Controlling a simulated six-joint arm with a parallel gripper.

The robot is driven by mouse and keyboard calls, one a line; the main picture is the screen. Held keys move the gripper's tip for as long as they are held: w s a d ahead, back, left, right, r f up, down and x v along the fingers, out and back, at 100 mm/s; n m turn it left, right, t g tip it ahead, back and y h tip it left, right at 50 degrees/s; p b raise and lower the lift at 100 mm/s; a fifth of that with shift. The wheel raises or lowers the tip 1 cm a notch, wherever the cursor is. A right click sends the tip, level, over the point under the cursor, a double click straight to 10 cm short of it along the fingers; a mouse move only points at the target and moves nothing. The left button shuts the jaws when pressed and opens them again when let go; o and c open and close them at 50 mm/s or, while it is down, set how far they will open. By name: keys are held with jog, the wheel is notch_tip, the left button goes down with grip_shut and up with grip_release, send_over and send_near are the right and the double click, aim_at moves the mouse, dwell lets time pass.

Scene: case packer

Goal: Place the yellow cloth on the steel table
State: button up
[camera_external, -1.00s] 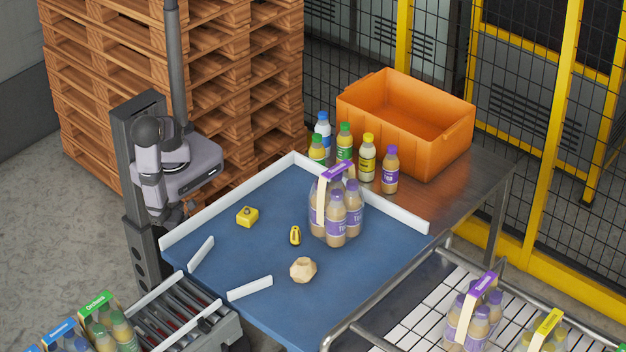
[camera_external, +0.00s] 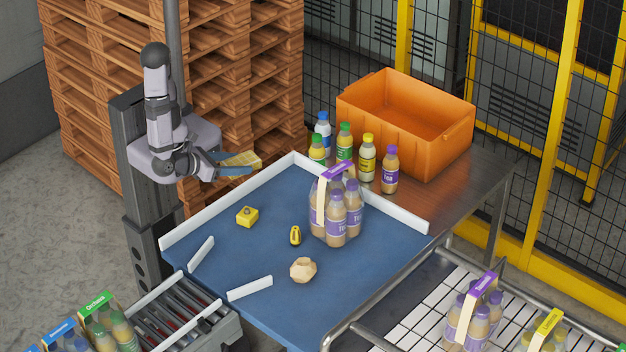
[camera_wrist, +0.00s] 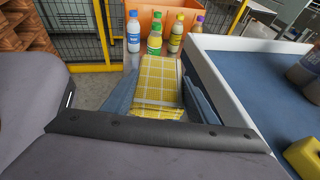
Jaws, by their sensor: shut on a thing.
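The yellow checked cloth (camera_external: 242,160) is in my gripper (camera_external: 228,163), which is shut on it. They are in the air beside the back left edge of the blue work surface. In the wrist view the folded cloth (camera_wrist: 158,84) lies between my blue-grey fingers (camera_wrist: 160,95). The steel table (camera_external: 455,185) is at the back right, beyond the white rail. Several bottles (camera_external: 367,160) and an orange crate (camera_external: 430,135) stand on it. My gripper is to the left of the table and apart from it.
On the blue surface (camera_external: 215,265) are a purple-labelled bottle pack (camera_external: 337,218), a yellow box (camera_external: 247,216), a small yellow tool (camera_external: 295,235) and a beige faceted object (camera_external: 303,270). White rails (camera_external: 365,192) edge it. Wooden pallets (camera_external: 230,60) are stacked behind my arm. Bare steel shows right of the bottles.

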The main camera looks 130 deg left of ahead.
aim_at(262, 249)
jog(key=w+d+r+n+g, duration=0.2)
jog(key=w+d+r, duration=0.2)
jog(key=r, duration=0.2)
jog(key=w+d+m+t+b, duration=0.1)
jog(key=w+d, duration=0.1)
jog(key=w, duration=0.2)
jog(key=w+d+f+m+t+b, duration=0.1)
jog(key=w+d+b, duration=0.1)
jog(key=w, duration=0.2)
jog(key=w+d+m+t+b, duration=0.1)
jog(key=w+d+b, duration=0.1)
jog(key=w, duration=0.2)
jog(key=shift+w+d+f+t, duration=0.15)
jog(key=shift+w+d+t, duration=0.25)
jog(key=w+d+r+m+t+h+b, duration=0.2)
jog(key=w+d+r+m, duration=0.15)
jog(key=w, duration=0.25)
jog(key=w+d+r+m+t+h+b, duration=0.1)
jog(key=w+d+r+m+t, duration=0.15)
jog(key=w+d, duration=0.35)
jog(key=shift+n, duration=0.4)
jog(key=shift+w+a+f+p, duration=0.1)
jog(key=shift+a+f+p, duration=0.25)
jog(key=shift+f, duration=1.4)
jog(key=shift+w+a+f+p, duration=0.15)
jog(key=shift+f+p, duration=0.3)
jog(key=shift+f, duration=1.35)
jog(key=shift+a+f+p, duration=0.3)
jog(key=shift+f+p, duration=0.1)
jog(key=shift+f, duration=1.35)
